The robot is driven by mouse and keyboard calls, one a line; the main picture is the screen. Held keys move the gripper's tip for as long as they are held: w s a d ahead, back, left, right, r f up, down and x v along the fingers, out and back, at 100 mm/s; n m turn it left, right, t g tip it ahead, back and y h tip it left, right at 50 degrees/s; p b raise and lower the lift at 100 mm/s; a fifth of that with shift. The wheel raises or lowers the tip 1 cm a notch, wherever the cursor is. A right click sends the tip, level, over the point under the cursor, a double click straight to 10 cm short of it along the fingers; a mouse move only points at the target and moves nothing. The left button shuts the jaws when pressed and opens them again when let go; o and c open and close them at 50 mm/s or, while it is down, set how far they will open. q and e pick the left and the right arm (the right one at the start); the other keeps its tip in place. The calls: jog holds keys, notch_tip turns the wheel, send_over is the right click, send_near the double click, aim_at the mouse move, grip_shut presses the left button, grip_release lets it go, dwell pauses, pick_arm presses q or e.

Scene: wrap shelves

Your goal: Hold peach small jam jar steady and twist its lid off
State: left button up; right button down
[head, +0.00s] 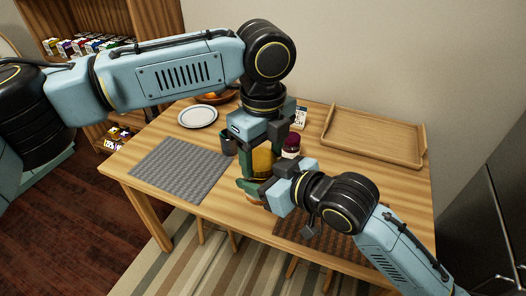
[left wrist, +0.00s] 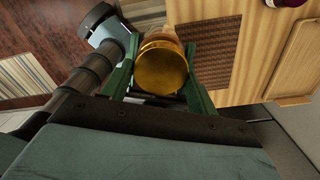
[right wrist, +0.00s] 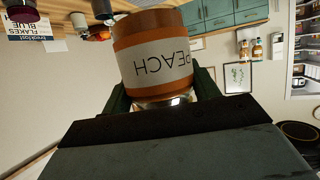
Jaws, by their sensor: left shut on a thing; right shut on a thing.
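The peach jam jar (right wrist: 155,62), orange with a white PEACH label, fills the right wrist view, upside down in the picture. My right gripper (head: 253,186) is shut on it, with a green finger on each side. My left gripper (head: 262,158) points down from above, its green fingers shut on the round golden lid (left wrist: 162,68), seen face-on in the left wrist view. In the head view a golden patch shows between the left fingers, and the grippers nearly meet. The seam between lid and jar is hidden, so I cannot tell how loose the lid is.
On the wooden table, a jar with a dark red lid (head: 291,145) stands right behind the grippers. A grey cup (head: 229,143), white plate (head: 198,117), wooden tray (head: 372,137) and grey placemat (head: 180,170) lie around. A brown placemat (head: 318,235) lies at the front right.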

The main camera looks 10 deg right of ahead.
pick_arm(q)
jog(key=shift+w+d+r+n, duration=0.1)
jog(key=shift+n, duration=0.6)
jog(key=shift+w+d+r+n, duration=0.1)
jog(key=shift+n, duration=0.6)
jog(key=shift+r, duration=0.15)
jog(key=shift+r, duration=0.9)
jog(key=shift+s+a+r, duration=0.1)
